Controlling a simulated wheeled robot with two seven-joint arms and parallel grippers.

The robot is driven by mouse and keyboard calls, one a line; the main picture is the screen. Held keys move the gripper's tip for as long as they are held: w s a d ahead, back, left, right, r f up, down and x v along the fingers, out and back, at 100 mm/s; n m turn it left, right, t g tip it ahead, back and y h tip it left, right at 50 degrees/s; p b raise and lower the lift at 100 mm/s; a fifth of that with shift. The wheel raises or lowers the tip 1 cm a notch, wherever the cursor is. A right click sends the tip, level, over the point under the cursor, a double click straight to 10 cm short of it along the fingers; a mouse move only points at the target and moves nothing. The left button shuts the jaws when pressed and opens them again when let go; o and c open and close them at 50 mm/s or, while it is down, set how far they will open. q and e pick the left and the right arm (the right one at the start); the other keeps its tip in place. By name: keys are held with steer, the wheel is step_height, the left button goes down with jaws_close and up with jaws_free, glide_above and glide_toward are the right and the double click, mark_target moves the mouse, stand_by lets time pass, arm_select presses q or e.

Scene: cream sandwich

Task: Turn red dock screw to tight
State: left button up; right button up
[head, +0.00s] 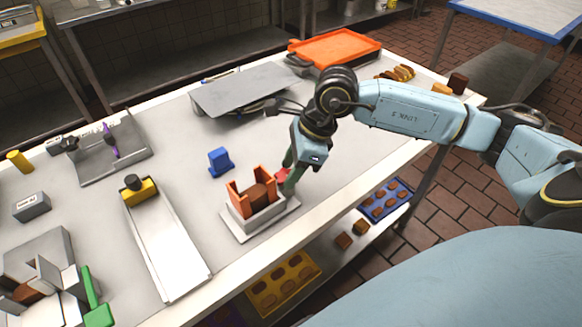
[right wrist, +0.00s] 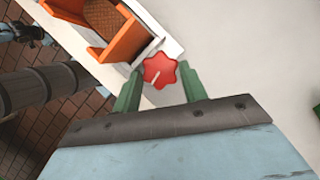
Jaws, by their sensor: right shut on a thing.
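The red dock screw (right wrist: 160,70) is a lobed red knob with a pale line on its face, at the side of the dock. In the head view a bit of its red (head: 282,174) shows beside the gripper. The dock (head: 262,219) has a grey-white base with orange walls (head: 267,185) and a brown piece between them. My right gripper (right wrist: 158,88) has its green fingers on either side of the screw, shut on it. It also shows in the head view (head: 288,178), to the right of the dock. My left gripper is not in view.
A blue block (head: 221,162) stands behind the dock. A long white tray (head: 168,245) with a yellow and black piece (head: 139,190) lies to the left. An orange tray (head: 335,48) sits at the back. The table's front edge is close to the dock.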

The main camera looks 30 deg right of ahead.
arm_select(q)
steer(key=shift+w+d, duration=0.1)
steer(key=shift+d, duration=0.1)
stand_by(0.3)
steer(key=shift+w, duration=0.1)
arm_select(e)
steer(key=o, duration=1)
steer(key=shift+c, duration=0.2)
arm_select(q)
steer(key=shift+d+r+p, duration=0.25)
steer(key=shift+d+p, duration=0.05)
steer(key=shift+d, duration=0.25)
arm_select(e)
steer(key=v, duration=1.3)
steer(key=shift+r, duration=0.15)
steer(key=shift+s+d, duration=0.1)
